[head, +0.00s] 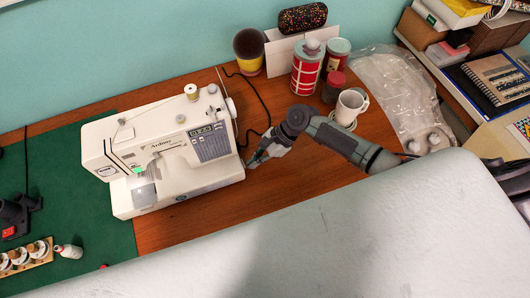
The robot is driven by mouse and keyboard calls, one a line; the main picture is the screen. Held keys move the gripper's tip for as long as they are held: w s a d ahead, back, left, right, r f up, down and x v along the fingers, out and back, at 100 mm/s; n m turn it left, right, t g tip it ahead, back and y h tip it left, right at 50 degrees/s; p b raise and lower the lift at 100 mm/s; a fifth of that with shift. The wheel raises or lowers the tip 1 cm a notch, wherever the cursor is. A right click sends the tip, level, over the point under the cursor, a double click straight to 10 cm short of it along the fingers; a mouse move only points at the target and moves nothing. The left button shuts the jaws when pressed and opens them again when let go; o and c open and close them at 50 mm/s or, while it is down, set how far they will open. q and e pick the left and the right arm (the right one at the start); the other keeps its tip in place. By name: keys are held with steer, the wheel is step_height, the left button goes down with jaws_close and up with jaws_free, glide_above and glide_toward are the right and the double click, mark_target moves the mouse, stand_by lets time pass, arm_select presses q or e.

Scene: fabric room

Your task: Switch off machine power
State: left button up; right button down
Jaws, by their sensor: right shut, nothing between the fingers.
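A white sewing machine (165,150) stands on the wooden table, partly on a green mat. Its small display shows digits, and a green glow shows near its needle area. A handwheel (231,107) sticks out at its upper right end. My right gripper (253,161) is shut and empty, close beside the lower right end of the machine. Whether it touches the machine I cannot tell. No power switch on that end can be made out. My left gripper is not in view.
A white mug (347,107), a red patterned tin (307,68) and other containers stand behind my right arm. A black cable (258,100) runs behind the machine. A pale padded surface (400,235) fills the front. Spools (20,257) lie left on the green mat (85,235).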

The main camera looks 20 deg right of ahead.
steer(key=shift+a, duration=0.2)
steer(key=shift+a+f+y+b, duration=0.2)
steer(key=shift+f+y+b, duration=0.1)
steer(key=shift+b, duration=0.1)
steer(key=shift+r, duration=0.3)
steer(key=shift+r+p, duration=0.8)
steer(key=shift+p, duration=0.4)
